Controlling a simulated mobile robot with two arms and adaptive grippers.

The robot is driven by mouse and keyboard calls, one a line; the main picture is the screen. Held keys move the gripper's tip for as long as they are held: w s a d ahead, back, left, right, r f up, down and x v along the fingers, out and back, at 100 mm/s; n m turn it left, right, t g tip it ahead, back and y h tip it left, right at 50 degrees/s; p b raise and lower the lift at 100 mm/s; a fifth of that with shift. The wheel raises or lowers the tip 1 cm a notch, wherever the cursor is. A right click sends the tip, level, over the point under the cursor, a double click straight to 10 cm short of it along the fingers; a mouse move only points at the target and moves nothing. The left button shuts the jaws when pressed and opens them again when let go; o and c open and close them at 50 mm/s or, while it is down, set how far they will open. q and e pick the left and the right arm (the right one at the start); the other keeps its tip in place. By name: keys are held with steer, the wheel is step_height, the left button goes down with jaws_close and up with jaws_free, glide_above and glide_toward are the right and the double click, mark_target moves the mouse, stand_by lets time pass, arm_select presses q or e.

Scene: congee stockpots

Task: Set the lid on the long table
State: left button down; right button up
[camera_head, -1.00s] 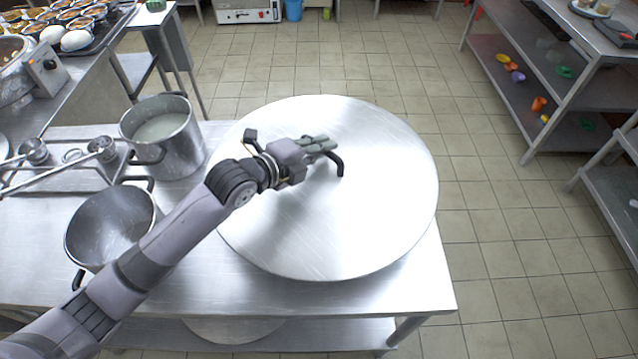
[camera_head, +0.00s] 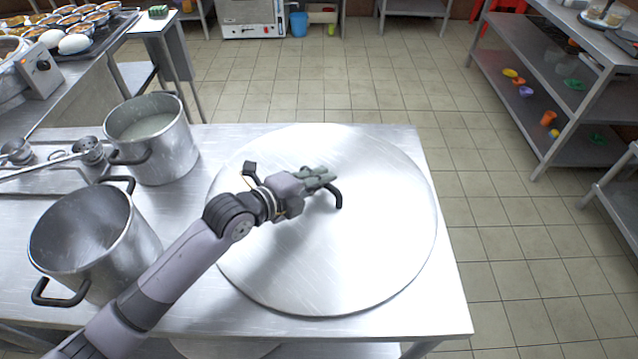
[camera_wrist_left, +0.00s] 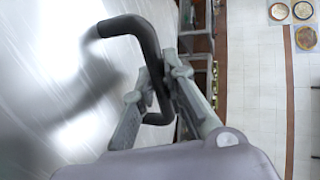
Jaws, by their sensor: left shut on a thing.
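The lid (camera_head: 372,252) is a large, round, shiny metal disc with a black bar handle (camera_head: 338,197). It lies flat over the right part of the long metal table (camera_head: 435,322); I cannot tell whether its underside touches the top. My left gripper (camera_head: 322,178) is shut on the handle. In the left wrist view, the gripper fingers (camera_wrist_left: 157,92) sit on both sides of the black handle (camera_wrist_left: 135,25), with the bright lid (camera_wrist_left: 35,75) to the left. My right gripper is not in view.
Two stockpots stand left of the lid: an empty one (camera_head: 100,245) in front and one with pale congee (camera_head: 150,140) behind. Ladles (camera_head: 88,152) lie at far left. A shelf rack (camera_head: 560,75) stands at right, with open tiled floor (camera_head: 500,215) between.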

arm_select(q)
steer(key=shift+r, duration=0.25)
steer(key=shift+a+f, duration=0.1)
steer(key=c, duration=2)
jaws_free()
steer(key=shift+s+f, duration=0.1)
steer(key=shift+f, duration=0.05)
steer(key=o, duration=0.4)
steer(key=shift+c, duration=0.2)
steer(key=shift+r, duration=0.2)
steer(key=p+v, duration=0.5)
steer(key=v, duration=0.5)
steer(key=shift+s+a, duration=0.2)
steer(key=shift+s+a+r+p, duration=0.25)
steer(key=shift+s+a+p, duration=0.15)
steer(key=shift+s+a, duration=0.1)
